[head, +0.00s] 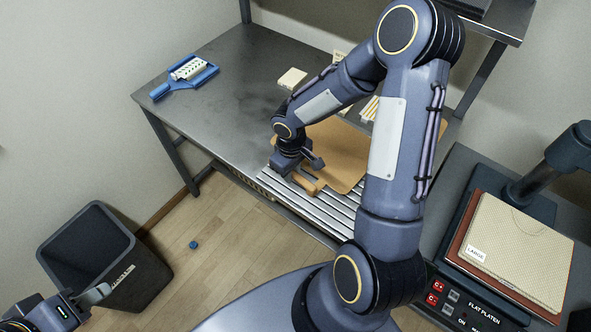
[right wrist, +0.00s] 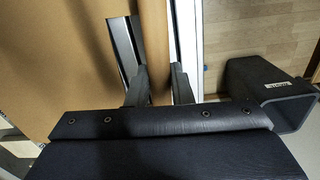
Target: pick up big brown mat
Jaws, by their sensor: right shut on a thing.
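The big brown mat (head: 338,152) lies on the dark metal table, its near edge over the slats at the front. My right arm hides part of it. It also fills the left of the right wrist view (right wrist: 50,60). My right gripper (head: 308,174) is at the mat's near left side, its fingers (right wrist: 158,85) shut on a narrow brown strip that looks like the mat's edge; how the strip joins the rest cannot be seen. My left gripper (head: 92,300) is at the bottom left, away from the table; it appears open and empty.
A slatted metal strip (head: 330,212) runs along the table (head: 225,95) front. A blue tray (head: 185,77) and pale blocks (head: 292,78) stand farther back. A black bin (head: 105,255) is on the floor. A flat press with a beige pad (head: 520,250) is at the right.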

